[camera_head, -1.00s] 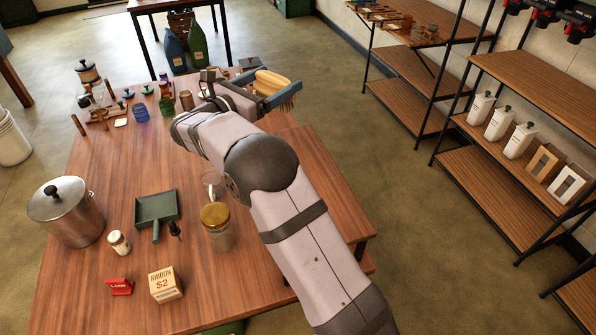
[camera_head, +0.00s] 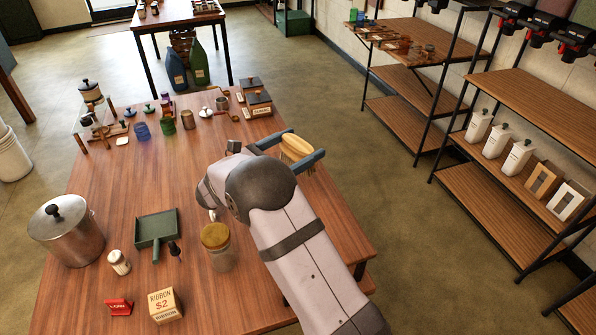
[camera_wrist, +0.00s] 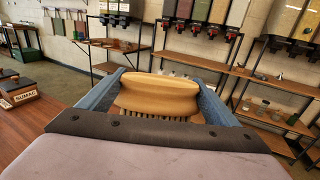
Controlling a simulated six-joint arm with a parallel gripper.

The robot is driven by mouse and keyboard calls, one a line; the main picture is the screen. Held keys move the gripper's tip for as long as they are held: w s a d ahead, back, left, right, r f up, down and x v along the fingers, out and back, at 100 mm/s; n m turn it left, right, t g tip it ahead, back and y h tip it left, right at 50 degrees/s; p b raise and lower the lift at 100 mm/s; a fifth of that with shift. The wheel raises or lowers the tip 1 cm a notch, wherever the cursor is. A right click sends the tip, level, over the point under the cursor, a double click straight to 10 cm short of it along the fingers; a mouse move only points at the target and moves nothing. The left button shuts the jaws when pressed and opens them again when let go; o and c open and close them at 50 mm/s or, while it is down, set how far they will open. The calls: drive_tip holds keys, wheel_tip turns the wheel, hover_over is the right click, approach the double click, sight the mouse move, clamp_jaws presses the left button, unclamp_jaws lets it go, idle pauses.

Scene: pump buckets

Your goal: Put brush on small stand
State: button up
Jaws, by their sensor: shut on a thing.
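The brush (camera_head: 297,149) has a pale wooden oval back and dark bristles. My gripper (camera_head: 305,148) is shut on it, at the right edge of the wooden table in the head view. In the wrist view the brush (camera_wrist: 160,94) sits between the two blue fingers, bristles downward. I cannot tell for sure which thing is the small stand; a small wooden rack (camera_head: 108,131) with items stands at the table's far left.
The wooden table (camera_head: 110,195) holds a steel pot (camera_head: 68,232), a green dustpan (camera_head: 156,229), a gold-lidded jar (camera_head: 217,250) and a ribbon box (camera_head: 164,305). Several small jars and dark boxes (camera_head: 257,103) line the far side. Shelving (camera_head: 500,175) stands at the right.

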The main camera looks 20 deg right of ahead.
drive_tip(key=shift+f+p, duration=0.6)
drive_tip(key=shift+f, duration=2.65)
drive_tip(key=shift+f, duration=0.1)
drive_tip(key=o, duration=1)
drive_tip(key=shift+r, duration=0.25)
drive_tip(key=b+v, duration=0.1)
drive_tip(key=v, duration=0.2)
drive_tip(key=b+v, duration=0.1)
drive_tip(key=v, duration=0.3)
drive_tip(key=b+v, duration=0.2)
drive_tip(key=v, duration=0.1)
drive_tip(key=shift+a+f, duration=0.15)
drive_tip(key=shift+f, duration=0.15)
drive_tip(key=shift+v, duration=0.9)
drive_tip(key=shift+r, duration=0.1)
